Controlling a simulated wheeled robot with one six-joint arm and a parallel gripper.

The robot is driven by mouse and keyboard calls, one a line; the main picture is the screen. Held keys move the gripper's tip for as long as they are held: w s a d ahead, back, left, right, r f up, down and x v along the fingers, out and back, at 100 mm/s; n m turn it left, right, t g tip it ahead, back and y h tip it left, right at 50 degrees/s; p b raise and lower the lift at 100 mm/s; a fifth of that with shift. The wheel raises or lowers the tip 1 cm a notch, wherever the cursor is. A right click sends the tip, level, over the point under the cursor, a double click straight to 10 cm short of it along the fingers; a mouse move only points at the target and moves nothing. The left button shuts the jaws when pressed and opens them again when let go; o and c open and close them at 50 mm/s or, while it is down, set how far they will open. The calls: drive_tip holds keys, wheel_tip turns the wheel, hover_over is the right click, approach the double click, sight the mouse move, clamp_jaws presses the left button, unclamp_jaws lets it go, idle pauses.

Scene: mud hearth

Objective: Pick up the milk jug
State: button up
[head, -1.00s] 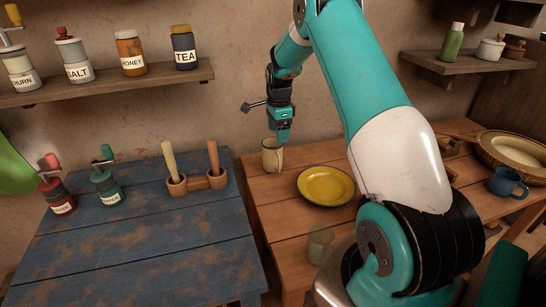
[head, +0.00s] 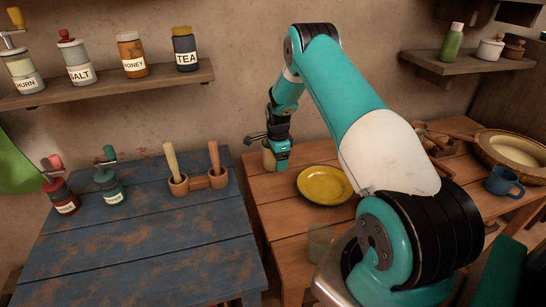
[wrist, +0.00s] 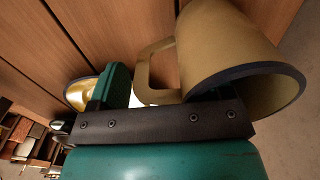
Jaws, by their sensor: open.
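The milk jug (head: 269,156) is cream-tan and stands on the brown wooden table near the wall, mostly hidden behind my gripper (head: 282,166). In the wrist view the jug (wrist: 222,45) fills the upper right, with its dark rim towards the camera and its handle (wrist: 145,70) pointing left. My gripper is open and down at the jug. One green finger (wrist: 115,87) shows just left of the handle.
A blue mug (head: 505,181) and a wide basket (head: 480,150) are farther right.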

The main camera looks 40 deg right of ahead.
drive_tip(key=shift+c, duration=0.3)
drive_tip(key=c, duration=1.2)
drive_tip(key=shift+o, duration=0.2)
drive_tip(key=shift+r, duration=0.15)
wheel_tip(320, 180, up, 20)
drive_tip(key=b, duration=0.3)
